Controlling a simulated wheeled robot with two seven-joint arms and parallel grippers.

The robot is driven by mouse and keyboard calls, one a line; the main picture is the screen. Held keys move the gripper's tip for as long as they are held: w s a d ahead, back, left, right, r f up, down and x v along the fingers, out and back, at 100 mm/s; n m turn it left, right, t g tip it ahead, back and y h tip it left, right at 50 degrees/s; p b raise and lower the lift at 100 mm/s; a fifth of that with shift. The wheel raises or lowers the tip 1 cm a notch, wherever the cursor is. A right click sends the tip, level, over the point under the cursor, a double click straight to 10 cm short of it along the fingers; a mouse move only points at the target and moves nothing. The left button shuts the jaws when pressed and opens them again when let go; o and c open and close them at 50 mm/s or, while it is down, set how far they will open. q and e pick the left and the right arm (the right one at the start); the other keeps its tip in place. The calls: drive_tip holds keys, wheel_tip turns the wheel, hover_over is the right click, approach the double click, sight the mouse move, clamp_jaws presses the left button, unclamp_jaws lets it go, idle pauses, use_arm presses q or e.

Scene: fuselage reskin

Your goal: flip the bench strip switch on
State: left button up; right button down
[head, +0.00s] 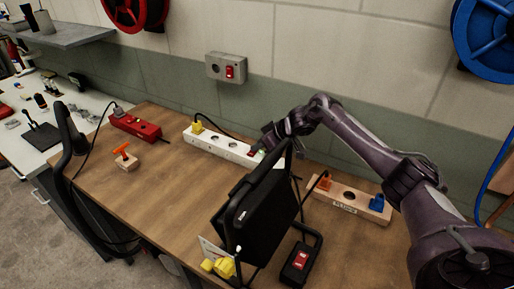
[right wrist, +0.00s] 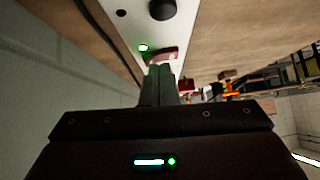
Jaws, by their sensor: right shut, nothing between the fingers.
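A long white power strip (head: 222,143) lies along the back of the wooden bench, with a yellow plug in its left end. Its red rocker switch (right wrist: 163,54) is at the right end, beside a small lit green light (right wrist: 143,47). My right gripper (head: 258,152) is at that end of the strip; in the right wrist view its closed, empty fingers (right wrist: 160,70) are right at the switch and cover part of it. I cannot tell whether they touch it. My left gripper is not in view.
A black panel-like device (head: 257,215) stands in front of the strip's right end. A red strip (head: 136,126) lies left, a wooden strip (head: 345,198) right. A black box with a red switch (head: 300,261) is near the front. A wall switch box (head: 226,68) is above.

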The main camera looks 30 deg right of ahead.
drive_tip(key=shift+r, duration=0.1)
wheel_tip(320, 180, up, 4)
drive_tip(key=p, duration=0.4)
drive_tip(key=shift+a, duration=0.15)
drive_tip(key=shift+s+r, duration=0.2)
drive_tip(key=shift+s, duration=0.2)
drive_tip(key=a+b+v, duration=0.1)
drive_tip(key=b+v, duration=0.1)
drive_tip(key=v, duration=0.7)
drive_tip(key=shift+s, duration=0.4)
